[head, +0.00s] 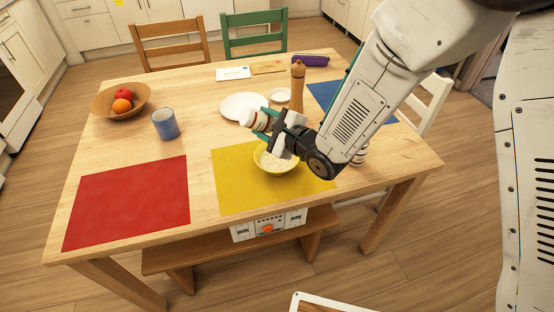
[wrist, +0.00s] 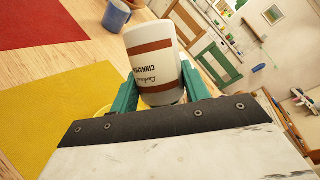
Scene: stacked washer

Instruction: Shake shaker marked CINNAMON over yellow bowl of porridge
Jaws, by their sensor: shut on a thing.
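The yellow bowl of porridge (head: 276,160) stands on the yellow placemat. My gripper (head: 268,124) is just above it, over its far edge, and partly hides the bowl. My gripper is shut on the cinnamon shaker (head: 249,116), a white container with brown bands. In the wrist view the shaker (wrist: 153,62) sits between the two green fingers, and its label reads CINNAMON upside down. In the head view the shaker is tilted well over, with an end pointing up and left. Only a sliver of the bowl's yellow rim shows in the wrist view.
A blue mug (head: 165,124), a white plate (head: 243,106) and a small dish (head: 279,95) stand nearby. A wooden pepper mill (head: 297,85) is behind my gripper. Another container (head: 360,155) is partly hidden behind my arm. The red placemat (head: 128,202) is empty.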

